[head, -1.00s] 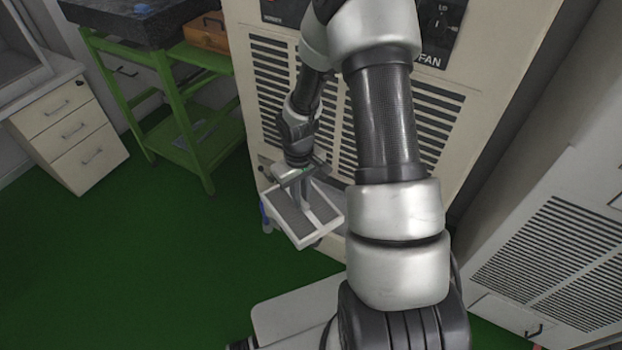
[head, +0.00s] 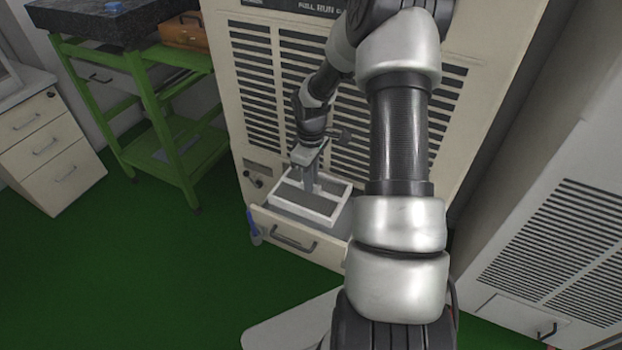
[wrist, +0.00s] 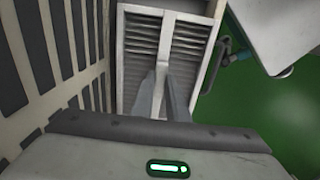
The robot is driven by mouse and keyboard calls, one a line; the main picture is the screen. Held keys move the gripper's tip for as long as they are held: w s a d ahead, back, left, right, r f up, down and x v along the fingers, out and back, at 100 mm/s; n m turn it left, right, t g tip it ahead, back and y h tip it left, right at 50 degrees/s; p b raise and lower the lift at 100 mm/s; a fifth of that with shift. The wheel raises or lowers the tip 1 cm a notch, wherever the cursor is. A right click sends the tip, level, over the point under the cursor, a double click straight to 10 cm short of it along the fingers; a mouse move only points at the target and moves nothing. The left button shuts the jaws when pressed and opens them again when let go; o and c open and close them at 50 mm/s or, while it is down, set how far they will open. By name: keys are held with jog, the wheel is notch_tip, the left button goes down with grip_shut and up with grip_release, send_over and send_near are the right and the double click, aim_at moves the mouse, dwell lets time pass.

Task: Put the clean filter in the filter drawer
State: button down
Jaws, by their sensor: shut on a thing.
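The clean filter (head: 312,216) is a white rectangular frame with a grey middle and a bar across it. My gripper (head: 309,190) is shut on that bar from above. In the wrist view the filter (wrist: 138,38) shows grey slats on both sides of the bar, with my gripper's fingers (wrist: 165,92) on it. The filter drawer (head: 258,217) is pulled out low on the cream cabinet, its handle (head: 292,241) facing front. The filter is over or within the drawer opening; I cannot tell whether it rests on the drawer's bottom.
The cabinet's louvred front (head: 275,80) rises close behind my gripper. A green cart (head: 165,130) and a white drawer unit (head: 45,135) stand to the left. The green floor (head: 150,270) is clear.

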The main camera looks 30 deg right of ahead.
jog(key=shift+f+b, duration=2.2)
jog(key=shift+f, duration=1.5)
jog(key=c, duration=1.7)
grip_release()
jog(key=shift+o, duration=0.2)
notch_tip(320, 180, up, 18)
jog(key=p, duration=0.3)
jog(key=shift+f+p, duration=0.25)
jog(key=shift+p, duration=0.05)
